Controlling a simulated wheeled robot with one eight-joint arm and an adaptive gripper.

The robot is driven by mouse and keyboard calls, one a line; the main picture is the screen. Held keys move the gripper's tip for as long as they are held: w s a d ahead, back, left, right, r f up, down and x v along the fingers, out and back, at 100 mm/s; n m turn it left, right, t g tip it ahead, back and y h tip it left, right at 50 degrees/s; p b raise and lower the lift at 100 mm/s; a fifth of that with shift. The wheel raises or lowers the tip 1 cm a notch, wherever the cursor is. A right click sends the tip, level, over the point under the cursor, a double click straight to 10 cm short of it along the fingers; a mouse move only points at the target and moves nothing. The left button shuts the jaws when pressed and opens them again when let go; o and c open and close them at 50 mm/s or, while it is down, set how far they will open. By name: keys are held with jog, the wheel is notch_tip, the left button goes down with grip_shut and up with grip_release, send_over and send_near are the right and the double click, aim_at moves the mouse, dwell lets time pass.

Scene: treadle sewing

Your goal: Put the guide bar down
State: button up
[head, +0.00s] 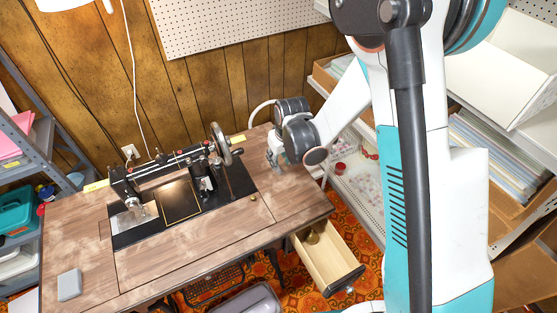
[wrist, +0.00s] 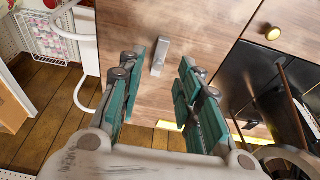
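A small pale-grey metal piece, which looks like the guide bar (wrist: 160,57), rests on the wooden table top (wrist: 200,30) in the wrist view. I cannot tell whether it lies flat or stands up. My gripper (wrist: 162,62) is open, with one teal-padded finger on each side of the bar and a visible gap to each. In the head view my gripper (head: 277,158) is low over the right rear of the sewing table (head: 285,205), right of the sewing machine (head: 180,170). The bar cannot be made out in that view.
The machine's handwheel (head: 221,145) stands left of my gripper. Yellow strips (head: 238,139) mark the table's back edge. An open drawer (head: 325,255) juts out at the front right. A grey block (head: 69,284) sits at the front left. White shelving (head: 355,200) stands close on the right.

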jog(key=s+d+r+m+t+p, duration=0.1)
jog(key=s+d+r, duration=0.15)
jog(key=r, duration=0.45)
jog(key=s+d+r+p, duration=0.1)
jog(key=s+d+r, duration=0.15)
jog(key=r, duration=0.55)
jog(key=s+d+r+m+t, duration=0.1)
jog(key=s+d+r, duration=0.1)
jog(key=s+r, duration=0.35)
jog(key=s+d+r+m+t, duration=0.1)
jog(key=s+d+r, duration=0.2)
jog(key=s+r, duration=0.1)
jog(key=s+d+r+m+t+h, duration=0.1)
jog(key=s+d+r, duration=0.2)
jog(key=s, duration=0.4)
jog(key=shift+s+d+r, duration=0.25)
jog(key=shift+r, duration=0.6)
jog(key=shift+o, duration=0.3)
jog(key=shift+s+d+m, duration=0.2)
jog(key=shift+s+m, duration=0.1)
jog(key=shift+s, duration=0.2)
jog(key=o, duration=0.4)
jog(key=shift+s, duration=0.1)
